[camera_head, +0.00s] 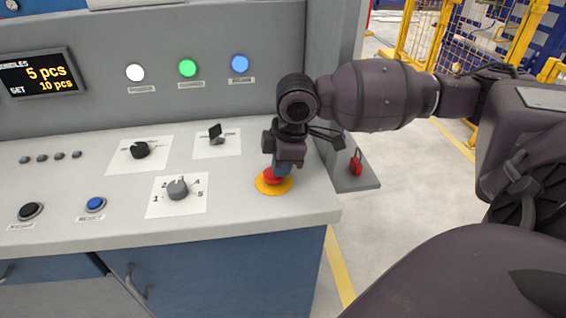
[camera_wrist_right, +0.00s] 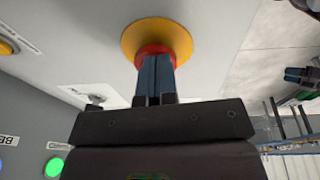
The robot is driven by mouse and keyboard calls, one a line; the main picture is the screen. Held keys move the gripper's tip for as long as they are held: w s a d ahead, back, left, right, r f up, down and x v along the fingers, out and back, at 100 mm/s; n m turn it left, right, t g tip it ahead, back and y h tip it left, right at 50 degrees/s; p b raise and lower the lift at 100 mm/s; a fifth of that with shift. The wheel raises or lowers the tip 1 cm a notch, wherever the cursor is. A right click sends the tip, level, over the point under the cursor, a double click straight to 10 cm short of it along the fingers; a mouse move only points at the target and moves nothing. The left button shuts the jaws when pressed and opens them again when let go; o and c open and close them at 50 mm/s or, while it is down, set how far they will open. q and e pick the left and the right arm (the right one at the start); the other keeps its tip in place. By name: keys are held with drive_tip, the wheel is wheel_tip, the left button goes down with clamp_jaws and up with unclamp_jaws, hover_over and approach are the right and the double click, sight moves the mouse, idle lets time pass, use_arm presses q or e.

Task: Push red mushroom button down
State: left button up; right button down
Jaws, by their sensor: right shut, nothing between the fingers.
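The red mushroom button (camera_head: 271,177) sits on a round yellow base (camera_head: 274,187) near the right front edge of the grey control panel. My right gripper (camera_head: 282,171) points down at it from above, its fingers closed together and empty. In the right wrist view the fingertips (camera_wrist_right: 155,60) overlap the red button (camera_wrist_right: 142,52), with the yellow base (camera_wrist_right: 157,38) around it. The tips appear to touch the button; how far it is pressed cannot be told. My left gripper is not seen.
A grey selector knob (camera_head: 178,189), a black knob (camera_head: 140,150) and a switch (camera_head: 216,132) lie left of the button. Black (camera_head: 30,211) and blue (camera_head: 95,204) buttons are farther left. A red padlock (camera_head: 356,162) is to the right, beside open floor.

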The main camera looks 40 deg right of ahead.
drive_tip(key=r+p, duration=0.1)
drive_tip(key=r, duration=0.1)
drive_tip(key=r+p, duration=0.1)
drive_tip(key=r, duration=0.1)
drive_tip(key=shift+s+d+p, duration=0.1)
drive_tip(key=shift+s+p, duration=0.2)
wheel_tip(320, 180, up, 10)
drive_tip(key=s+d+p, duration=0.1)
drive_tip(key=p, duration=0.1)
drive_tip(key=shift+s+f, duration=0.15)
drive_tip(key=shift+s, duration=0.05)
